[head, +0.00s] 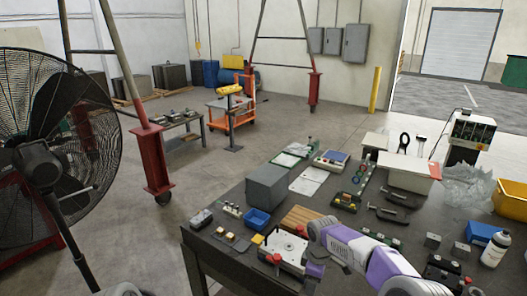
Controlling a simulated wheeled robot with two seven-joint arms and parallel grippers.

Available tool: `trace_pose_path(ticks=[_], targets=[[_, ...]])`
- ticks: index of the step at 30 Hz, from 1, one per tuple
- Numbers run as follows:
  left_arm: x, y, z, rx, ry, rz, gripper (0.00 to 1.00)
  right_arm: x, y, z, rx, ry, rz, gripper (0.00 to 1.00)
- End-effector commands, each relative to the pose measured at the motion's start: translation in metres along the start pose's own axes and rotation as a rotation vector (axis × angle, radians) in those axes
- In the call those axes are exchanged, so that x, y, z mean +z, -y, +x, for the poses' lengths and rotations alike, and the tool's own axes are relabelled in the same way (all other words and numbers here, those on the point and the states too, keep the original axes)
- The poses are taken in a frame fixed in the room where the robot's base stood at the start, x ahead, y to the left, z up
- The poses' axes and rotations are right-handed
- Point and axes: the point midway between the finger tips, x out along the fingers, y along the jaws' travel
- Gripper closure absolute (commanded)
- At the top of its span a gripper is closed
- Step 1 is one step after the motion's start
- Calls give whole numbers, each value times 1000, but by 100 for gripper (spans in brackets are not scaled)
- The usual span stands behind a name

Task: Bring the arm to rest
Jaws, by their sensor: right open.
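My right arm (372,256), white and purple, reaches in from the lower right over the dark workbench (222,262). It bends down at its far end, and my right gripper (315,271) is low by the right side of a pale plate-like mould base (284,247) with red knobs. The gripper is open; its fingers are small and partly hidden, and I cannot tell whether they touch anything. My left gripper is not in view.
Near the plate are a blue bin (257,219), a grey box (267,186) and a wooden board (299,217). Clamps (388,214), a bottle (495,249) and a yellow bin (510,199) crowd the right side. A large fan (60,130) stands left; the floor between is clear.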

Motion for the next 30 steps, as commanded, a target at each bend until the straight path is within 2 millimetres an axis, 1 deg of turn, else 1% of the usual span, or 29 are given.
trace_pose_path(ticks=[1,8,11,14,15,17,18,20,21,24,25,27,30], targets=[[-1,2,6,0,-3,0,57,0,7,23,-20,-9,20,35],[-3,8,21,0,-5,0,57,-7,35,96,-77,-84,146,35],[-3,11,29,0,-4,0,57,-8,55,135,-112,-121,228,35],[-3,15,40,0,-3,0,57,-7,83,180,-161,-160,346,35],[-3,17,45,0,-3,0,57,-5,97,201,-184,-176,407,35],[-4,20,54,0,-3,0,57,0,121,233,-220,-199,521,35],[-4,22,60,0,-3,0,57,4,140,254,-244,-211,604,35],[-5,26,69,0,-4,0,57,12,166,282,-276,-224,737,35],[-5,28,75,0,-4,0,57,18,184,298,-293,-227,826,35],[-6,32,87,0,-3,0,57,36,223,328,-318,-225,1034,35],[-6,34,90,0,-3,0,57,41,233,334,-322,-222,1088,35],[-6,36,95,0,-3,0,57,53,253,345,-324,-213,1200,35],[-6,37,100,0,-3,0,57,65,272,353,-319,-201,1308,35]])
